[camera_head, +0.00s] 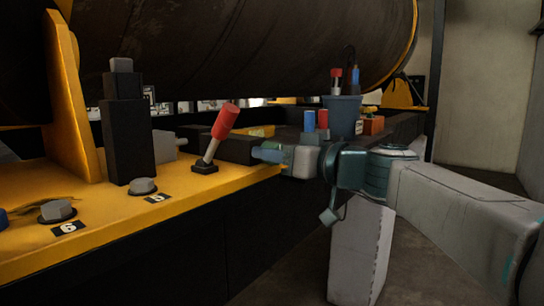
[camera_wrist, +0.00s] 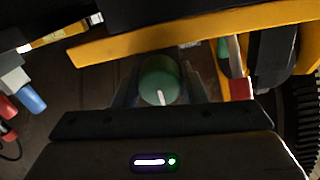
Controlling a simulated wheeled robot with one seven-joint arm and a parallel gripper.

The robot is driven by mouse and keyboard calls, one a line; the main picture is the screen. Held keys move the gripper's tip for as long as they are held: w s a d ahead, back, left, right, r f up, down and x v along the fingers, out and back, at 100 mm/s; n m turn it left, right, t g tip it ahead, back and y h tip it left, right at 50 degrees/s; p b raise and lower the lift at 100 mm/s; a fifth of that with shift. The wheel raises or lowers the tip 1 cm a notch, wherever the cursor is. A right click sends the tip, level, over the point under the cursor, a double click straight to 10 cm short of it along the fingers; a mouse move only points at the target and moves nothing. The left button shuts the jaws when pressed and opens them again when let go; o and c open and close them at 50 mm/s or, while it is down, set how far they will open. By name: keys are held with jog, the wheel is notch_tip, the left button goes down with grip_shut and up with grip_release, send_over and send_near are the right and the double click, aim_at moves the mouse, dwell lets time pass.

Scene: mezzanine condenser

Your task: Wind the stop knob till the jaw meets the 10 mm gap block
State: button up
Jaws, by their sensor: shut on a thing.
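The stop knob (camera_wrist: 158,82) is a round green knob with a white index line pointing down in the wrist view. My gripper (camera_wrist: 160,88) is shut on it, with a finger on each side. In the head view my gripper (camera_head: 272,156) is at the right end of the yellow deck, beside a dark horizontal housing (camera_head: 234,150); there the knob is mostly covered by my fingers. A grey block (camera_head: 164,146) shows behind the black post; I cannot tell whether it is the jaw or the gap block. Their contact is not visible.
A red-handled lever (camera_head: 225,122) stands close to the left of my gripper. A black post (camera_head: 127,135) and bolts with number plates (camera_head: 69,228) are on the yellow deck (camera_head: 120,225). A blue cup of tools (camera_head: 343,114) stands behind. A big dark cylinder (camera_head: 240,40) hangs overhead.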

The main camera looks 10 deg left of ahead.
jog(key=shift+w+d+m+b, duration=0.1)
jog(key=shift+m+b, duration=0.85)
jog(key=shift+m, duration=1.05)
jog(key=o, duration=1)
jog(key=shift+d+f, duration=0.1)
jog(key=shift+f, duration=0.05)
